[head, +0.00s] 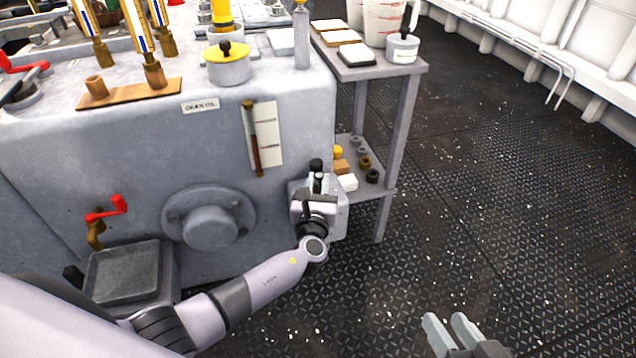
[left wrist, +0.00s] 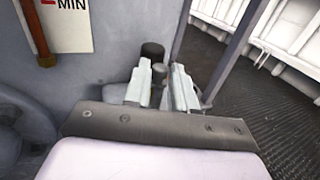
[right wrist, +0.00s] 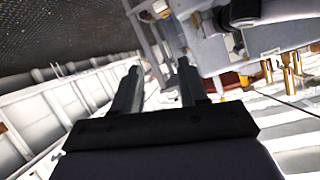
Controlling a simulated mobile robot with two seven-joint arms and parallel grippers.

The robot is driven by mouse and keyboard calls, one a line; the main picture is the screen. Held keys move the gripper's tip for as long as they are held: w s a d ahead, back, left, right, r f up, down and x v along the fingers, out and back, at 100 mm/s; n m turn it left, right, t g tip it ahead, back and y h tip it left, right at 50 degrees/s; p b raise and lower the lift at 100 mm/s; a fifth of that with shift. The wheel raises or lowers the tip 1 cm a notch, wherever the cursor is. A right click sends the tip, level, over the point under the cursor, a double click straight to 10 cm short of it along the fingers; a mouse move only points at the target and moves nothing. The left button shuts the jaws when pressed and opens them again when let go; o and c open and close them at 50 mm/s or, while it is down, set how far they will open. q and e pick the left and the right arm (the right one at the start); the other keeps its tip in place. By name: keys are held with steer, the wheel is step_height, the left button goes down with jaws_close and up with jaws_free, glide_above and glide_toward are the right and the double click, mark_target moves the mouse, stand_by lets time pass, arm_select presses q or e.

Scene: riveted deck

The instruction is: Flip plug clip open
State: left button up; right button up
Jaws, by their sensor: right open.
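My left gripper (head: 317,183) is at the lower right corner of the grey engine housing, in front of a small grey box (head: 340,215) fixed there. A dark round knob or plug (head: 316,164) stands just beyond its fingertips. In the left wrist view this dark plug (left wrist: 152,50) shows behind the two fingers (left wrist: 161,70). The fingers are fairly close together with a narrow gap; I cannot tell whether anything is between them. The clip itself is not clearly distinguishable, being small and partly hidden by the fingers. My right gripper (head: 452,330) is open and empty over the deck; its spread fingers (right wrist: 158,80) show in the right wrist view.
A grey shelf stand (head: 405,110) with jugs on top and small parts below is close right of the left gripper. A round flange (head: 210,225), a red-handled valve (head: 108,212) and a gauge (head: 262,135) are on the housing. The deck (head: 480,190) at right is clear.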

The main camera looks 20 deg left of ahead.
arm_select(q)
steer(key=shift+o, duration=1.1)
steer(key=shift+s, duration=0.2)
steer(key=p+v, duration=0.2)
steer(key=v, duration=0.4)
steer(key=shift+s+d+p, duration=0.15)
steer(key=shift+s+p, duration=0.15)
steer(key=shift+s, duration=0.05)
arm_select(e)
steer(key=shift+s+d+r+h, duration=0.2)
steer(key=shift+d+h, duration=0.1)
steer(key=shift+d, duration=0.3)
steer(key=shift+s+d+r+h, duration=0.15)
steer(key=shift+d+h, duration=0.15)
steer(key=shift+d, duration=0.25)
steer(key=shift+f, duration=0.1)
